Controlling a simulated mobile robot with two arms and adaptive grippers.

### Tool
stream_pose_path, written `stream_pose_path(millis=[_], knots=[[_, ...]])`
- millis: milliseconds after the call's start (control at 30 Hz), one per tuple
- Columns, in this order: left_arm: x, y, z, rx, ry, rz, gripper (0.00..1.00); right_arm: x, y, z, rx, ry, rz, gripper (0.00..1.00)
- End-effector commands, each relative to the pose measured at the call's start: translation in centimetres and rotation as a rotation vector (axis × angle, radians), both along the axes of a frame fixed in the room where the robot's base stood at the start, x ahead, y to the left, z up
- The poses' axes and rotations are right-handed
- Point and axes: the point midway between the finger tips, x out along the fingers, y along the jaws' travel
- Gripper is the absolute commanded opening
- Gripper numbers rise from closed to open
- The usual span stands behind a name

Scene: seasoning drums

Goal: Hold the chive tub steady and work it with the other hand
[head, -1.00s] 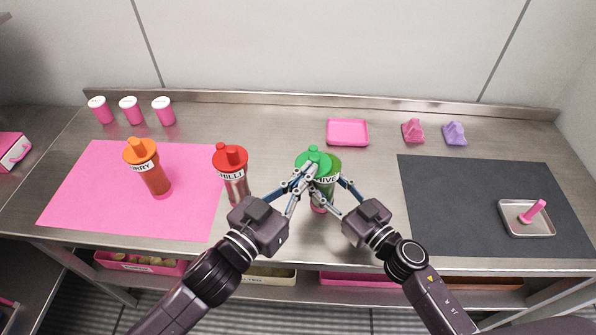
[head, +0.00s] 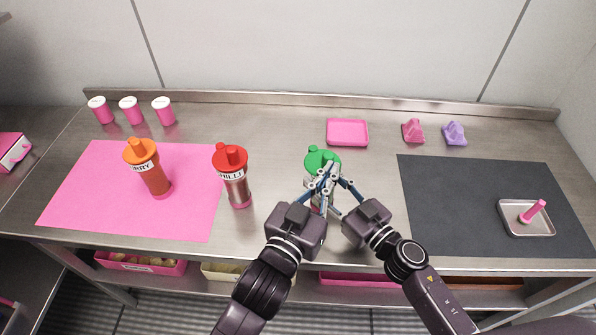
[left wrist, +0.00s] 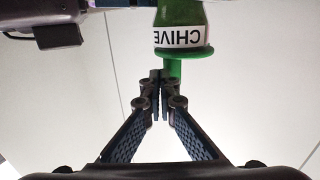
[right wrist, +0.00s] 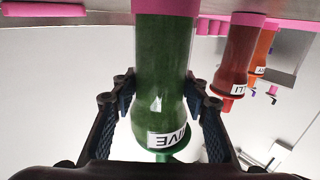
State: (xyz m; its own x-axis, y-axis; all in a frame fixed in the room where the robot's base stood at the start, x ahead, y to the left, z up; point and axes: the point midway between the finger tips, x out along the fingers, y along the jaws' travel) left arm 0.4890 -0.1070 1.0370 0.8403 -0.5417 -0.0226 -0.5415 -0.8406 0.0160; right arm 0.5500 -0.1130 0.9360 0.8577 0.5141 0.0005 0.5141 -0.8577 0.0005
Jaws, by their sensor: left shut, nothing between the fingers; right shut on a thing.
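The chive tub (head: 318,158) stands on the steel counter in the head view, its green lid showing above my crossed fingers. Its green body fills the middle of the right wrist view (right wrist: 165,70), where the picture is upside down. My right gripper (right wrist: 160,88) has one finger on each side of the tub body and is shut on it. My left gripper (left wrist: 157,76) is shut and empty. Its tips are close beside the green spout (left wrist: 174,67) in the left wrist view; I cannot tell whether they touch it. In the head view my fingers hide most of the tub.
A pink tray (head: 347,132) lies behind. A dark mat (head: 450,190) at right bears a metal tray (head: 515,228). Several small pink and purple items stand at the back.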

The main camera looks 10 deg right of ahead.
Motion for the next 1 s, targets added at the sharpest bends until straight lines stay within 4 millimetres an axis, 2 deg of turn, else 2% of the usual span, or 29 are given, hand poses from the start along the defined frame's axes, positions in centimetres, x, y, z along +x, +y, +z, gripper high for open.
stream_pose_path(millis=[333,1000], knots=[[0.3,-1.2,0.0,-0.002,0.001,0.000,0.00,0.0,0.0,-0.1,0.000,0.002,0.000,0.08],[0.2,-1.3,0.0,-0.001,0.001,0.000,0.00,0.0,0.0,-0.1,0.000,0.002,0.000,0.08]])
